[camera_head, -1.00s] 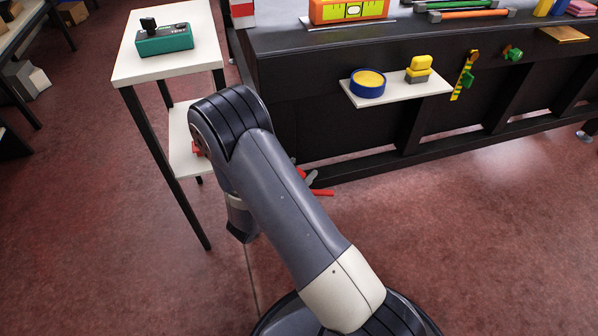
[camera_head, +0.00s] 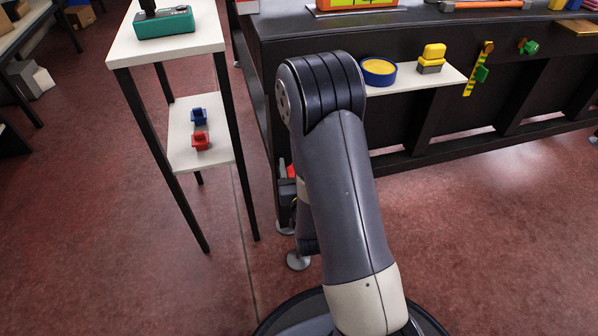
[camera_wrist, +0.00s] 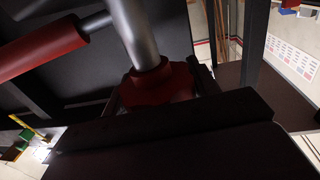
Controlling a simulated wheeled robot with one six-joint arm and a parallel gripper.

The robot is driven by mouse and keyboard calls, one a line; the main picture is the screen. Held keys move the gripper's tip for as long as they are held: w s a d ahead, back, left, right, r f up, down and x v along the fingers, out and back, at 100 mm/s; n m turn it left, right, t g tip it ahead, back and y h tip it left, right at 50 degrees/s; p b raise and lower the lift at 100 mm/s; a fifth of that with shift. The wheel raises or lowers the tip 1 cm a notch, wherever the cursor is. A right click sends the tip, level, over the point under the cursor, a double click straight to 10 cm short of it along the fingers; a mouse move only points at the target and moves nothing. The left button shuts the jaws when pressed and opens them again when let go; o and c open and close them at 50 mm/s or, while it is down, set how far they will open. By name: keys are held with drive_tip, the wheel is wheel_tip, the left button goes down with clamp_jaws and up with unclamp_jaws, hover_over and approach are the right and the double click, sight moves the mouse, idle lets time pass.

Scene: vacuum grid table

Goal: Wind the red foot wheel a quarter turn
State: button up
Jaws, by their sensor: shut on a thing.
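The red foot wheel (camera_wrist: 158,90) shows in the middle of the wrist view, a lobed red collar around a bright metal stem (camera_wrist: 137,35). My gripper (camera_wrist: 160,84) is shut on the wheel, with dark fingers at its left and right sides. The dark body of the gripper hides the lower side of the wheel. In the head view my arm covers most of the gripper and the wheel cannot be made out for certain.
A red bar-like handle (camera_wrist: 40,48) lies close to the stem at upper left in the wrist view. A side stand (camera_head: 125,55) with a lower shelf holding blue and red pieces is left of my arm. The black table (camera_head: 262,100) is right; open floor lies in front.

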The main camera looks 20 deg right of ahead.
drive_tip(key=n+y, duration=0.2)
drive_tip(key=y, duration=0.1)
drive_tip(key=n+y+b, duration=0.1)
drive_tip(key=y, duration=0.2)
drive_tip(key=shift+a+n, duration=0.1)
drive_tip(key=shift+n, duration=0.3)
drive_tip(key=shift+a+n+g+y, duration=0.2)
drive_tip(key=shift+n+g+y, duration=0.3)
drive_tip(key=shift+n+y, duration=0.5)
drive_tip(key=shift+a+n+g+y, duration=0.15)
drive_tip(key=shift+n+g+y, duration=0.4)
drive_tip(key=shift+y, duration=0.75)
drive_tip(key=o, duration=1)
drive_tip(key=shift+a, duration=0.1)
drive_tip(key=shift+s, duration=0.1)
drive_tip(key=p+v, duration=0.2)
drive_tip(key=v, duration=0.8)
drive_tip(key=shift+s+d, duration=0.25)
drive_tip(key=shift+d, duration=0.05)
drive_tip(key=shift+f, duration=0.1)
